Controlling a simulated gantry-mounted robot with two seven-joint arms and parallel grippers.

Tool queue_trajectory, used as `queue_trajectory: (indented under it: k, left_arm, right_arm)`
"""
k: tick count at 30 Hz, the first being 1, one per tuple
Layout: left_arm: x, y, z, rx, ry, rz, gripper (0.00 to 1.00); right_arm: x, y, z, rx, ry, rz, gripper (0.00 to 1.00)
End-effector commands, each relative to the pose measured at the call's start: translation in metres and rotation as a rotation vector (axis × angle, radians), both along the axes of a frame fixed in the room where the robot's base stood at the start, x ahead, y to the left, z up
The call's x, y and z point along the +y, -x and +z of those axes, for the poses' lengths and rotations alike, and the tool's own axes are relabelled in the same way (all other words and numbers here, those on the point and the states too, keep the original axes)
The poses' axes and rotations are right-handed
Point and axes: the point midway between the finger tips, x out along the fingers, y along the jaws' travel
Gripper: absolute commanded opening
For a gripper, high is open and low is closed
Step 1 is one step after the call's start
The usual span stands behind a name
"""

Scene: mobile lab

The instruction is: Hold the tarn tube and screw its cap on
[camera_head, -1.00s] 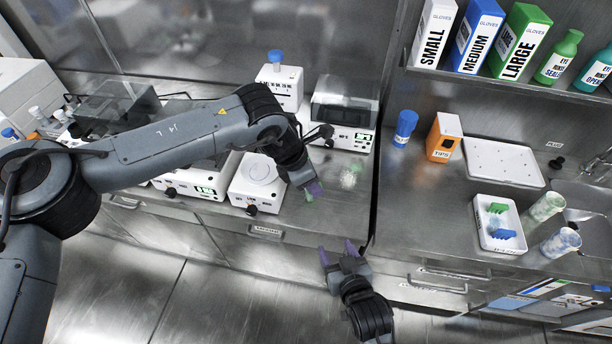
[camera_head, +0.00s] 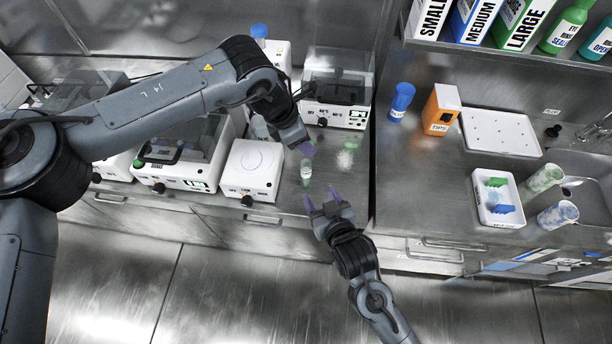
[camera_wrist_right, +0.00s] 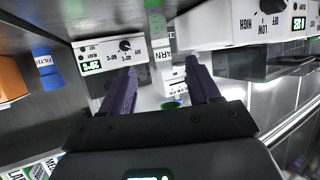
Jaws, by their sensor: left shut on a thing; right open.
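My left gripper (camera_head: 306,150) is shut on a small clear tube (camera_head: 306,169) with green at its lower end, held over the front of the left bench. In the right wrist view the tube (camera_wrist_right: 157,32) has green parts and a label reading "ARN", its first letter hidden. My right gripper (camera_head: 321,198) is open and empty, just in front of and below the tube in the head view. Its purple fingers (camera_wrist_right: 161,72) are spread in the right wrist view. A small green round thing (camera_wrist_right: 172,104) shows between them; I cannot tell whether it is the cap.
A white device with a round plate (camera_head: 253,170) stands left of the tube, and a heater-like device (camera_head: 335,112) behind it. On the right bench are a blue-capped container (camera_head: 401,101), an orange tips box (camera_head: 440,110) and a white tray (camera_head: 481,213) with blue and green items.

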Motion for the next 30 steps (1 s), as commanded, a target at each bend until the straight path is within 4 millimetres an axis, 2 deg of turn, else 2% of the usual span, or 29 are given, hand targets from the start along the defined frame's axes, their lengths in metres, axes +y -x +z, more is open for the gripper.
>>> queue_trajectory:
  k: [19, 24, 30]
  left_arm:
    - [0.000, 0.000, 0.000, 0.000, 0.000, 0.000, 0.12]
    - [0.000, 0.000, 0.000, 0.000, 0.000, 0.000, 0.12]
    - [0.000, 0.000, 0.000, 0.000, 0.000, 0.000, 0.12]
  right_arm:
    - [0.029, -0.080, -0.034, -0.002, -0.001, 0.000, 0.61]
    - [0.034, -0.093, -0.040, -0.001, -0.001, 0.001, 0.61]
    - [0.036, -0.099, -0.043, 0.000, -0.002, 0.001, 0.61]
